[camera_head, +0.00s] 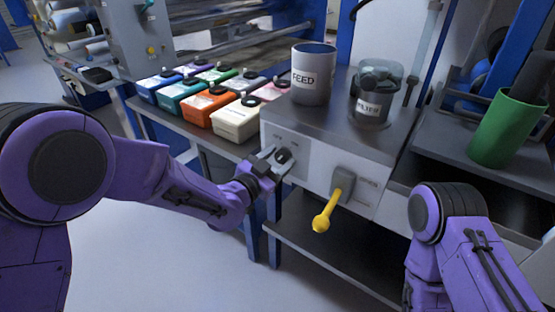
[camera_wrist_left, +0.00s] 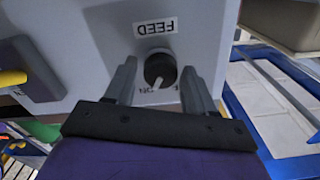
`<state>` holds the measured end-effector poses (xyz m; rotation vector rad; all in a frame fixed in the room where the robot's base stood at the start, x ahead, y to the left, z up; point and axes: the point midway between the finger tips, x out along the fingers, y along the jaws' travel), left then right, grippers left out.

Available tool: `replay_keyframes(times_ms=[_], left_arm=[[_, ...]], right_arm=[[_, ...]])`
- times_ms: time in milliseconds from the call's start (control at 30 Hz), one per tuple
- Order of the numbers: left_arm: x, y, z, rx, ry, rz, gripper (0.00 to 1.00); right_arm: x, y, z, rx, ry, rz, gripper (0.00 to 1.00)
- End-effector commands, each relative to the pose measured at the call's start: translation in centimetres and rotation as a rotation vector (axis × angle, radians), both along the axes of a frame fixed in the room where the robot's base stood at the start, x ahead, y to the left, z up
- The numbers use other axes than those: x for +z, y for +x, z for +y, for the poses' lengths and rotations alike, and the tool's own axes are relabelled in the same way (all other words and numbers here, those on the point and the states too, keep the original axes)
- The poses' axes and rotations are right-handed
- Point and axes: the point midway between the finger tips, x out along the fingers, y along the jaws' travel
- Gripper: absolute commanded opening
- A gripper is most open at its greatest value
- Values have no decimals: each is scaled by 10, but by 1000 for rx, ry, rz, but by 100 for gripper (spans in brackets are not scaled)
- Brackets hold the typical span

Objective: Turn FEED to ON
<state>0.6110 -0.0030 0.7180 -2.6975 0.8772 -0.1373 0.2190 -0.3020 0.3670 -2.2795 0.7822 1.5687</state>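The FEED knob is a round black dial (camera_head: 283,155) on the grey front panel of the machine. In the left wrist view the knob (camera_wrist_left: 160,67) sits beside an upside-down FEED label (camera_wrist_left: 156,27). Its pale pointer mark is on the side facing my gripper, near the small ON lettering (camera_wrist_left: 150,91); another label is partly hidden by a finger. My left gripper (camera_head: 272,161) is at the panel, its fingers (camera_wrist_left: 160,82) spread on either side of the knob, with small gaps showing. My right arm is at the lower right, its gripper out of view.
A yellow-handled lever (camera_head: 327,211) sticks out right of the knob. On the machine top stand a grey FEED cup (camera_head: 312,79) and a dark clear-walled container (camera_head: 375,97). Several coloured boxes (camera_head: 207,107) are on the left bench. A green cup (camera_head: 506,130) is at right.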

Motion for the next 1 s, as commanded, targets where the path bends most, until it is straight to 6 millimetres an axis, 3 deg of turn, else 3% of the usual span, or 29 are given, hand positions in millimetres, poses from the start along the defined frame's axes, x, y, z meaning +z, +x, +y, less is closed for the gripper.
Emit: replay_keyframes(times_ms=[367, 733, 1000], left_arm=[[1, -4, 3, 1, -2, 0, 65], [1, -68, 50, 1, -3, 2, 65], [0, -85, 62, 1, -2, 0, 65]], right_arm=[[1, 0, 0, 0, 0, 0, 73], [3, 0, 0, 0, 0, 0, 73], [3, 0, 0, 0, 0, 0, 73]])
